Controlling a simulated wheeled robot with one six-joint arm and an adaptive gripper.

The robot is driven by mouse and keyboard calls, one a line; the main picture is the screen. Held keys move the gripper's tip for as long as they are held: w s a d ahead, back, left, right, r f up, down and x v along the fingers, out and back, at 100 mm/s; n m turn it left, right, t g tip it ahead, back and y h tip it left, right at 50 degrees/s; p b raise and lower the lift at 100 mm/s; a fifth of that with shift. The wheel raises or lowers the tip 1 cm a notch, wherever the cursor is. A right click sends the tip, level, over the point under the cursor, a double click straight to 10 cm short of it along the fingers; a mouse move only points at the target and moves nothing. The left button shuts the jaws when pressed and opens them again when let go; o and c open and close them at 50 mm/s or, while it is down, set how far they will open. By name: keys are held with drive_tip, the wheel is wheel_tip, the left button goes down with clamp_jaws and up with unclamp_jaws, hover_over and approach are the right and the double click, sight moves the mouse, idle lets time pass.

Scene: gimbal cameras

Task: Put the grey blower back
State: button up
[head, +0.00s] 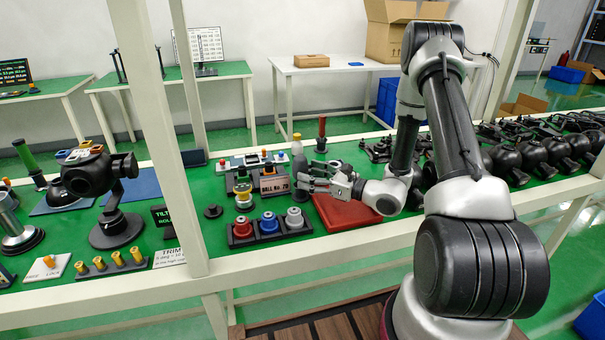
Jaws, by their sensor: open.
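A red tray or mat (350,214) lies under and in front of my gripper. Whether anything marks the blower's own place, I cannot tell.
A dark holder (243,242) with red, blue and grey spools stands front left of my gripper. A red-handled tool (321,134) stands behind. A black gimbal camera (112,195) is at left. Several dark round gimbals (507,164) line the right. White frame posts (158,130) cross the view.

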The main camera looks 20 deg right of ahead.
drive_tip(key=v, duration=0.8)
drive_tip(key=shift+s, duration=0.1)
drive_tip(key=s+a+r+n+g+h, duration=0.1)
drive_tip(key=s+a+r+n+g, duration=0.3)
drive_tip(key=s+r+n+g, duration=0.4)
drive_tip(key=s+a+r+n+g, duration=0.3)
drive_tip(key=s+r+n+g, duration=0.25)
drive_tip(key=s+n, duration=0.35)
drive_tip(key=s+d+r+n+t+h, duration=0.2)
drive_tip(key=s+d+r+n+h, duration=0.2)
drive_tip(key=d+r+n+h, duration=0.1)
drive_tip(key=s+d+r+n+t+h, duration=0.3)
drive_tip(key=s+d+r+n+h, duration=0.1)
drive_tip(key=d, duration=0.4)
drive_tip(key=r+n+h, duration=0.1)
drive_tip(key=r+h, duration=0.1)
drive_tip(key=shift+s+d+h, duration=0.25)
drive_tip(key=shift+d+h, duration=0.05)
drive_tip(key=shift+h, duration=0.1)
